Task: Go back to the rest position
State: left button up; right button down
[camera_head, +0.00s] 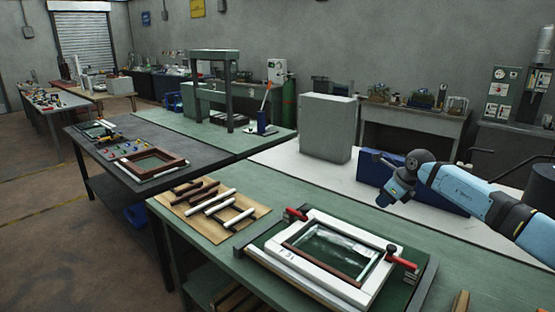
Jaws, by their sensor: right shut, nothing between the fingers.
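My right arm comes in from the right edge, blue with dark joints, raised above the bench. A brown frame (285,246) lies in a white fixture (262,258) on the green bench, with a clear sheet visible inside. Red-handled clamps sit at the fixture's far left corner (295,214) and right side (401,262). My left gripper is not in view.
A cardboard sheet (177,206) with brown and white frame strips lies left of the fixture. Behind stand a grey box (327,128) and a blue box (372,170) on a white tabletop (275,158). Another frame (152,161) lies on the dark bench. A press (229,90) stands farther back.

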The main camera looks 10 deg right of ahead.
jog(key=s+a+f+m+t+y, duration=0.1)
jog(key=s+a+f+m+y, duration=0.4)
jog(key=a, duration=0.5)
jog(key=s+a+f+m+t+y+p, duration=0.1)
jog(key=s+a+f+m+t+y, duration=0.2)
jog(key=s+a, duration=0.5)
jog(key=s+a+f+m+y, duration=0.3)
jog(key=s+a+f+y, duration=0.15)
jog(key=a, duration=0.75)
jog(key=s+d+f+m+h, duration=0.2)
jog(key=s+f+m+h, duration=0.2)
jog(key=s+m, duration=0.5)
jog(key=s+d+f+m+t+h+p, duration=0.1)
jog(key=s+f+m+h, duration=0.3)
jog(key=s+m, duration=0.5)
jog(key=s+d+f+m+t+h+p, duration=0.1)
jog(key=s+d+f+m+h, duration=0.2)
jog(key=s+m, duration=0.7)
notch_tip(320, 180, down, 4)
jog(key=shift+d+f+m+h, duration=0.1)
jog(key=shift+d+m+h, duration=0.3)
jog(key=shift+m+h, duration=0.55)
jog(key=shift+s+d, duration=0.1)
jog(key=shift+s, duration=0.05)
